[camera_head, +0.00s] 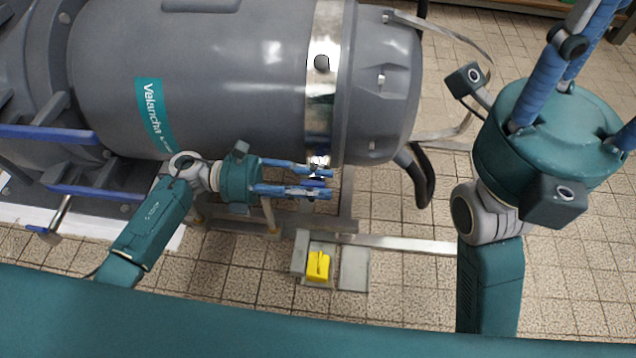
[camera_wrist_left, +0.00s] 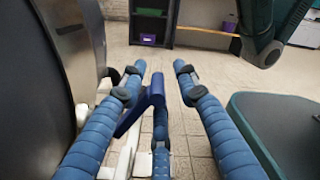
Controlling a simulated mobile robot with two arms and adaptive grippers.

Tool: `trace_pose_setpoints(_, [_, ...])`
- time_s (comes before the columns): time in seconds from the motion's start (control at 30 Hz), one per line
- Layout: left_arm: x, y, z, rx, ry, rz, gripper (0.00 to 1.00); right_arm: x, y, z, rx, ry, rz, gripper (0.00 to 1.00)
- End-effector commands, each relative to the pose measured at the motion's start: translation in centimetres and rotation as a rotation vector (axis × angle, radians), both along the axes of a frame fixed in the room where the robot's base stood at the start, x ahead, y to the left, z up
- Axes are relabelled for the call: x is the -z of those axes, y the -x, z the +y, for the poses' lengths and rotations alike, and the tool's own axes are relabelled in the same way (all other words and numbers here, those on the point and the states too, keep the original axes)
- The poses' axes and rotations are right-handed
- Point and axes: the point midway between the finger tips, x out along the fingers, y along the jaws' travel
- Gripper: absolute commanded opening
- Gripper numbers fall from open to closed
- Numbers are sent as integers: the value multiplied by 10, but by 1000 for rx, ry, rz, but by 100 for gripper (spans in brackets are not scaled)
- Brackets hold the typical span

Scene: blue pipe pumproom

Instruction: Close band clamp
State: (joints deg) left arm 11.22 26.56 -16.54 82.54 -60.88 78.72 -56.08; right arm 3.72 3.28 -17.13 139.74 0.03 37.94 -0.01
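The band clamp (camera_head: 321,90) is a shiny metal strap around the grey motor housing. Its latch (camera_head: 318,164) sits low on the near side. A dark blue lever (camera_head: 314,183) shows at the latch; in the left wrist view the lever (camera_wrist_left: 141,108) lies slanted between my fingers. My left gripper (camera_head: 328,184) is at the latch, its fingers around the lever. Its fingertips (camera_wrist_left: 158,67) are spread, and I cannot tell whether they touch the lever. My right gripper (camera_head: 580,70) is at the right, away from the clamp, with its blue fingers spread and empty.
A black curved handle (camera_head: 420,176) hangs at the housing's right end. Blue-topped rails (camera_head: 50,132) are at the left. A yellow object (camera_head: 318,265) is on a grey plate on the tiled floor (camera_head: 400,290). Dark shelving (camera_wrist_left: 153,20) stands far back. The floor right of the housing is mostly clear.

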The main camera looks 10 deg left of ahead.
Motion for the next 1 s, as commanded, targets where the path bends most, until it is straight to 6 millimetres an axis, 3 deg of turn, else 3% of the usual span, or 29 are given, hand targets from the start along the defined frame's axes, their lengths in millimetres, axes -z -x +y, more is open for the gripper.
trace_pose_setpoints(0.6, [0,-1,108,-2,-2,-1,31,0,1,1,0,4,-2,40])
trace_pose_setpoints(1.0, [-1,-1,119,-2,1,-3,31,0,1,1,0,3,-3,40])
